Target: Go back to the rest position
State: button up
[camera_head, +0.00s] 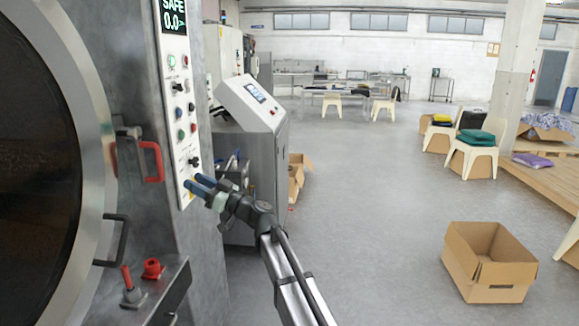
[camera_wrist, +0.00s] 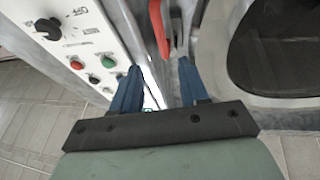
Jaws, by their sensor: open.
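My gripper (camera_head: 200,187) is in front of the lower part of the washer's control panel (camera_head: 172,75) in the head view. In the wrist view my gripper (camera_wrist: 160,85) shows two blue fingers set apart, with nothing held between them. The red door handle (camera_head: 153,162) is up and to the left of the fingers in the head view. In the wrist view the red handle (camera_wrist: 158,28) appears beyond the fingertips. The panel display reads SAFE. The panel's knob (camera_wrist: 47,29) and coloured buttons lie left of the fingers in the wrist view.
The round washer door (camera_head: 40,150) fills the left side. A grey console (camera_head: 262,140) stands close behind my gripper. A red button (camera_head: 152,268) and a red-topped lever (camera_head: 128,285) sit on a low ledge. An open cardboard box (camera_head: 490,275) stands at right; the central floor is clear.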

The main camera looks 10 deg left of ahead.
jog(key=s+d+f+m+g+h, duration=0.1)
jog(key=s+f+m+g+h, duration=0.25)
jog(key=f, duration=0.65)
jog(key=s+d+f+m+t+h, duration=0.1)
jog(key=s+d+f+m+h, duration=0.15)
jog(key=f+m+h, duration=0.55)
jog(key=s+d+f+g+h, duration=0.1)
jog(key=s+d+f+h, duration=0.15)
jog(key=d+f, duration=0.55)
jog(key=s+d+f+h, duration=0.2)
jog(key=s+d+f, duration=0.15)
jog(key=f, duration=0.85)
jog(key=s+d+f+g+h, duration=0.1)
jog(key=s+d+f+h, duration=0.1)
jog(key=d+f, duration=0.65)
jog(key=s+d+f+m+g+h, duration=0.15)
jog(key=s+d+f+h, duration=0.25)
jog(key=s+d+f, duration=1.2)
jog(key=s+d+f+g, duration=0.1)
jog(key=s+d+f, duration=0.3)
jog(key=s, duration=0.2)
jog(key=s+d+f+m+g, duration=0.1)
jog(key=s+d+f+g, duration=0.1)
jog(key=s+d+f, duration=0.2)
jog(key=s+d+f+m+g, duration=0.1)
jog(key=s+d+f, duration=0.3)
jog(key=s, duration=0.5)
jog(key=shift+s+f+g, duration=0.15)
jog(key=shift+f+g, duration=0.1)
jog(key=shift+g, duration=0.25)
